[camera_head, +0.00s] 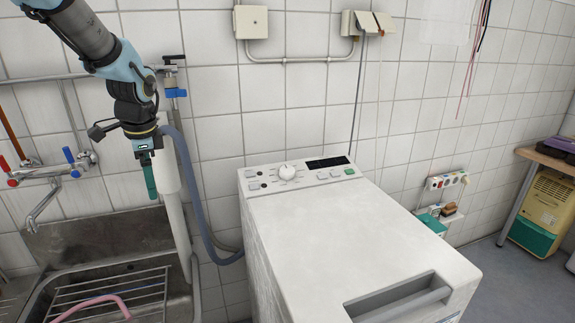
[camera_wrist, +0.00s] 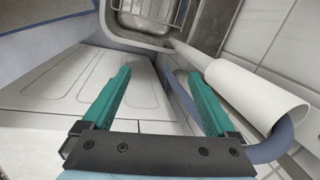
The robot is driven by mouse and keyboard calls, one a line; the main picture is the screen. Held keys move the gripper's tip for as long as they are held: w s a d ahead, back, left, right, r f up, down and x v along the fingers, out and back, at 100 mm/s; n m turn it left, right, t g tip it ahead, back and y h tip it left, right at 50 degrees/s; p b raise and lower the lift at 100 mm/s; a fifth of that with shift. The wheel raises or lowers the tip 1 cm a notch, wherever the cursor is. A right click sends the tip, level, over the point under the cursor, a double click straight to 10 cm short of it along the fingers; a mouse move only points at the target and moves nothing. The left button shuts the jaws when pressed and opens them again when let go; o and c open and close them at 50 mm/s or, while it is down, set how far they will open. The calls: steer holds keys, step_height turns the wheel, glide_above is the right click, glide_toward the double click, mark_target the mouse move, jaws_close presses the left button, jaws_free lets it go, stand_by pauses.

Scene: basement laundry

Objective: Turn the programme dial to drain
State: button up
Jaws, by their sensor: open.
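The programme dial (camera_head: 287,171) is a white round knob on the control panel (camera_head: 318,175) at the back of a white top-loading washing machine (camera_head: 340,235). Marks ring the dial, too small to read. My gripper (camera_head: 150,180) hangs in the air to the left of the machine, pointing down, well apart from the dial. In the wrist view its two teal fingers (camera_wrist: 155,95) are spread with nothing between them. The dial does not show in the wrist view.
A metal sink (camera_head: 120,275) with a wire rack lies below my gripper at left. A white pipe (camera_head: 173,205) and a grey-blue hose (camera_head: 196,190) stand close to the gripper. A tap (camera_head: 50,175) is on the wall. The air above the machine's lid is free.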

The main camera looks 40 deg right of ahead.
steer(key=s+d+r+m, duration=0.1)
steer(key=s+d+m, duration=0.1)
steer(key=d+m, duration=1.1)
steer(key=m+t+h+p, duration=0.2)
steer(key=m, duration=0.5)
glide_toward(287, 170)
steer(key=p+x, duration=0.2)
steer(key=x, duration=0.6)
steer(key=shift+w+d+f, duration=0.2)
steer(key=shift+d+f, duration=0.05)
steer(key=c, duration=1.4)
steer(key=shift+o, duration=0.2)
